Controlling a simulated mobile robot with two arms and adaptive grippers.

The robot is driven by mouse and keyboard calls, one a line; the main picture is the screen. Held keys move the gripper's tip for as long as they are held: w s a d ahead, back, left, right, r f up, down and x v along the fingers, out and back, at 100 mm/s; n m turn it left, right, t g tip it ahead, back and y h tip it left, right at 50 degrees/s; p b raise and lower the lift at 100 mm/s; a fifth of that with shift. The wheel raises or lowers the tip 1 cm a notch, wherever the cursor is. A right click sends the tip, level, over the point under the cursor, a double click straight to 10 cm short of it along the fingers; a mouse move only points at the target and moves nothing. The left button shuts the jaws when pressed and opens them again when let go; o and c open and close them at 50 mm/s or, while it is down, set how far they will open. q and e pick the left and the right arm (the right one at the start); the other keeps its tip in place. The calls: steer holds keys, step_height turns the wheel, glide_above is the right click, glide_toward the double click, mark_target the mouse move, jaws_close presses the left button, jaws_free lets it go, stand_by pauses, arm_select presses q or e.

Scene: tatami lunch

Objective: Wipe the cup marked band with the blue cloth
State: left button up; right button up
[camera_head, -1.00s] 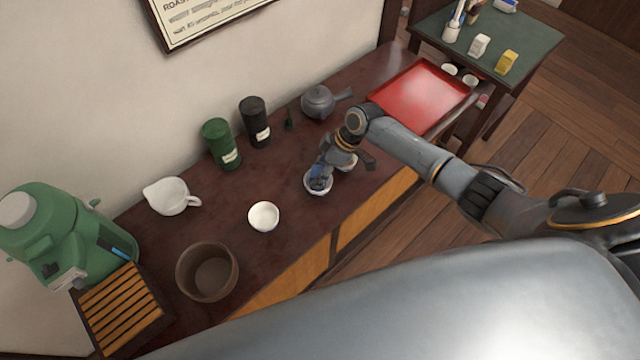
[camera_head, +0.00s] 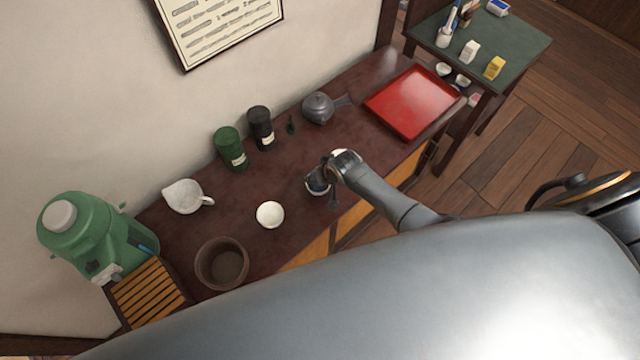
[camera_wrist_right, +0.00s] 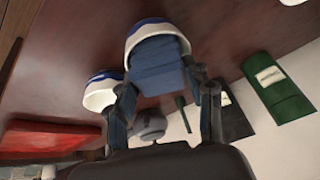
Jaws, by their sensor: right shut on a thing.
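My right gripper (camera_wrist_right: 165,95) is shut on the folded blue cloth (camera_wrist_right: 160,65). The cloth lies at the mouth of a white cup with a blue band (camera_wrist_right: 153,29), overlapping it in the wrist view; how far it goes inside is hidden. My left gripper is out of view.
On the dark counter (camera_head: 290,165) are a brown bowl (camera_head: 222,263), a white pitcher (camera_head: 186,196), green (camera_head: 230,148) and black (camera_head: 261,128) canisters, a grey teapot (camera_head: 318,107) and a red tray (camera_head: 411,101). A green machine (camera_head: 85,235) and slatted stand (camera_head: 148,293) are at left.

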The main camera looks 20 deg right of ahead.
stand_by(0.4)
steer(key=shift+d+f+n+y+b, duration=0.2)
steer(key=shift+n+y+b, duration=0.3)
steer(key=shift+n, duration=0.4)
steer(key=n+g+y+b, duration=0.1)
steer(key=n+b, duration=0.2)
steer(key=n+g+y+b, duration=0.1)
steer(key=n+b, duration=0.2)
steer(key=b, duration=0.1)
steer(key=n+g+b, duration=0.1)
steer(key=n+b, duration=0.3)
steer(key=shift+w+f+g+y, duration=0.1)
steer(key=shift+w+g+y, duration=0.2)
steer(key=shift+y, duration=0.1)
steer(key=shift+n+b, duration=0.45)
steer(key=shift+n, duration=0.05)
steer(key=shift+s+r+n+g, duration=0.1)
steer(key=shift+r+n+g, duration=0.2)
